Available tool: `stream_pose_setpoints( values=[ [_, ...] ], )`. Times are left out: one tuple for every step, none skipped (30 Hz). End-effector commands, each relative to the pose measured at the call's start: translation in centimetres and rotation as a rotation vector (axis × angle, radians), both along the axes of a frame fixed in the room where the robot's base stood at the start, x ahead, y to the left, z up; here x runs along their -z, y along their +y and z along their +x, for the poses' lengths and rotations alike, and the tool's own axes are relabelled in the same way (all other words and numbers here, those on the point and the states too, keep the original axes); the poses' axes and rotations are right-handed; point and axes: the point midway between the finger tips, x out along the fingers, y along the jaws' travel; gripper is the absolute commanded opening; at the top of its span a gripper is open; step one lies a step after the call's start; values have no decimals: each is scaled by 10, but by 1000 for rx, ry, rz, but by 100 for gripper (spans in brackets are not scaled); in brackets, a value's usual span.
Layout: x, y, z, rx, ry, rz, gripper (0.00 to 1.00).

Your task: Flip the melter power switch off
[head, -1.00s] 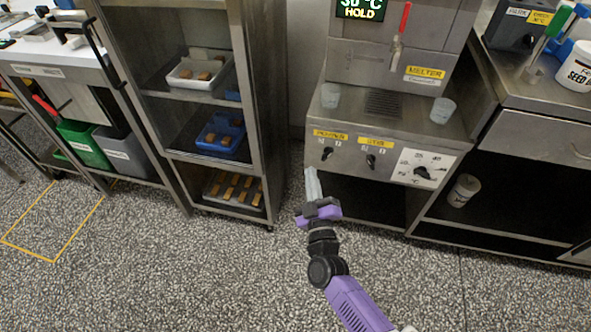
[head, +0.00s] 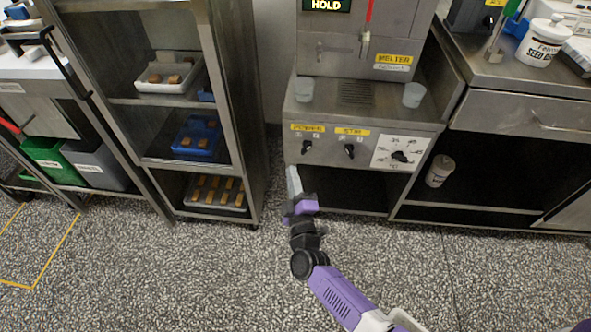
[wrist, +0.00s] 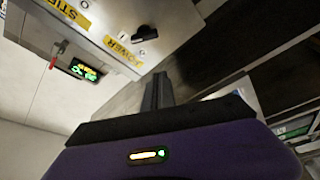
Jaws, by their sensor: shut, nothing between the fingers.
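The melter (head: 358,50) is a steel machine with a "HOLD" display. Its front panel carries a black power switch (head: 306,148) under a yellow "POWER" label at the left, and a stir switch (head: 349,151) beside it. In the wrist view the power switch (wrist: 144,34) is a black lever beside the "POWER" label, its stem slanted. My gripper (head: 293,172) is shut and empty, a little below and left of the power switch and apart from it. In the wrist view the closed fingers (wrist: 158,88) point toward the panel, below the switch.
Two grey cups (head: 304,89) (head: 413,95) stand on the melter's ledge. A steel rack (head: 252,140) with trays stands close on the left. The floor in front is clear.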

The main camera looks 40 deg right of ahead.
Motion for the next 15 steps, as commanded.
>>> stream_pose_setpoints(
  values=[
    [-1,-6,7,2,-4,-1,0],
    [-2,-9,11,3,-4,-1,0],
    [-2,-13,17,3,-4,-1,0],
    [-3,-17,22,3,-5,0,0],
    [-4,-20,27,4,-5,0,0],
    [-6,-25,33,3,-5,-1,0],
    [-6,-28,38,3,-5,0,0],
    [-7,-31,43,3,-4,-1,0],
    [-9,-36,49,3,-4,-1,0],
    [-10,-39,54,3,-3,-1,0],
    [-11,-43,59,3,-4,-1,0],
    [-12,-47,65,3,-5,-1,0],
    [-13,-50,69,2,-5,-1,0],
    [-14,-53,73,2,-4,0,0],
    [-4,-56,63,4,1,0,0]
  ],
)
